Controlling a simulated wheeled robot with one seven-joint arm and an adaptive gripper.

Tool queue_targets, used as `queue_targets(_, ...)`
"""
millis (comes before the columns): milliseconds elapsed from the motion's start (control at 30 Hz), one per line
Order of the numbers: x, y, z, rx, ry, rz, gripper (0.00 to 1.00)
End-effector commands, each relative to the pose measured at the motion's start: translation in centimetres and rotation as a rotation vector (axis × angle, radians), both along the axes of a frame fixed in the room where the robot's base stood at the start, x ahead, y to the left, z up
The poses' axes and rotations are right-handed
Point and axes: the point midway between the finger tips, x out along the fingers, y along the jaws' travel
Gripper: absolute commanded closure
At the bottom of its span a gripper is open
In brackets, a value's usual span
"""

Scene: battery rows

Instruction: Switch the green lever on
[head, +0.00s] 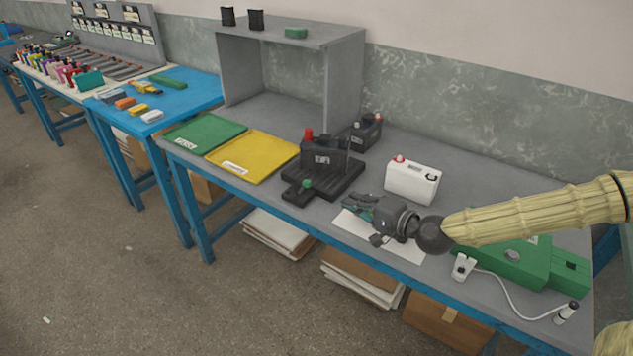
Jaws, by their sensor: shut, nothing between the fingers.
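A small green knob or lever (306,184) sits on the low front part of a black tray-like base (342,184). A black battery (323,157) with a red cap stands on that base behind it. Whether the lever is in its on or off position is too small to tell. My gripper (352,203) is to the right of the lever, pointing left over the table beside the base's right edge. It is apart from the lever, shut and empty.
A white battery (412,181) stands behind my gripper, and another dark battery (366,132) stands further back. A white sheet (400,248) lies under the gripper. A green case (510,262) is at right. Yellow (254,158) and green trays (205,131) lie left.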

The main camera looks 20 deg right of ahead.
Motion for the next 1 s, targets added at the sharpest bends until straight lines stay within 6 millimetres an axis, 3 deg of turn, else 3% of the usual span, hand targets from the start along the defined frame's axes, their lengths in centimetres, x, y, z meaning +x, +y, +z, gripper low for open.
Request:
queue_targets(200, -0.2, -0.9, 0.0, 0.002, 0.001, -0.015, 1.0)
queue_targets(467, 0.9, -0.3, -0.5, -0.003, 0.005, -0.01, 1.0)
queue_targets(1000, 5.6, 2.2, -1.5, -0.002, 0.004, -0.008, 1.0)
